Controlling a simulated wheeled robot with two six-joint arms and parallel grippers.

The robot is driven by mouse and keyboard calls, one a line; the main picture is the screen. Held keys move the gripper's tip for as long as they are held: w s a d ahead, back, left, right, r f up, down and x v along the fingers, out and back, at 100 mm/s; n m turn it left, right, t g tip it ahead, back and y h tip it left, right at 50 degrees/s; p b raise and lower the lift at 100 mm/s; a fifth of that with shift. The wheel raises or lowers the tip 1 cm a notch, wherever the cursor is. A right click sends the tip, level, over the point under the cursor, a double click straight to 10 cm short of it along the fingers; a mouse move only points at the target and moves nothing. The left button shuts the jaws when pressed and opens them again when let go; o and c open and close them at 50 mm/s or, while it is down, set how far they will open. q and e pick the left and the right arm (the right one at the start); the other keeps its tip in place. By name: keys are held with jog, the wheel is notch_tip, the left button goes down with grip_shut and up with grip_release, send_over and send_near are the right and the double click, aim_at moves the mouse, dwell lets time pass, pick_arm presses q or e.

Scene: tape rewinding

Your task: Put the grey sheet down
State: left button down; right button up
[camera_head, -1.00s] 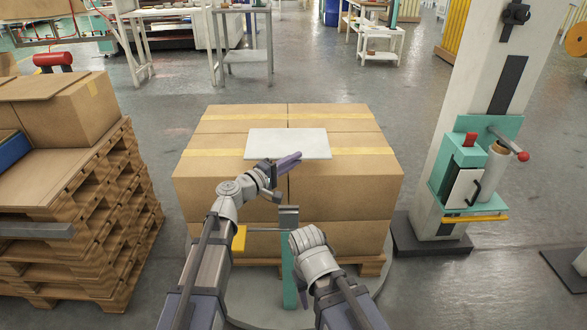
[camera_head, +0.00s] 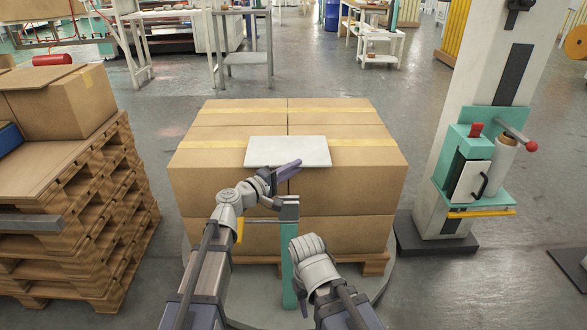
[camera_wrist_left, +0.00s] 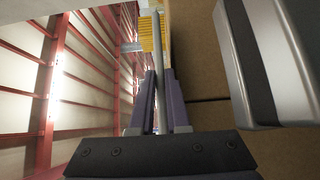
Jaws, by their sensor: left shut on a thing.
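The grey sheet (camera_head: 288,150) is a thin, pale, flat rectangle in the head view, in front of and over the upper faces of the stacked cardboard boxes (camera_head: 220,180). I cannot tell whether it touches them. My left gripper (camera_head: 284,174) is at the sheet's near edge and shut on it. In the left wrist view the sheet (camera_wrist_left: 157,60) shows edge-on as a pale strip between the two purple fingers (camera_wrist_left: 159,105). My right arm's end (camera_head: 308,246) is low, in front of the boxes; its fingers are not clear.
A teal post (camera_head: 288,270) stands close between my arms, before the boxes. Stacked wooden pallets (camera_head: 90,220) with boxes stand at left. A pale column with a teal wrapping unit (camera_head: 480,165) stands at right. Open floor (camera_head: 420,100) lies beyond the boxes.

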pick_arm(q)
jog(key=shift+f+b, duration=0.6)
jog(key=shift+f, duration=0.1)
dwell(0.4)
jog(key=c, duration=0.8)
grip_release()
jog(key=shift+v, duration=3.95)
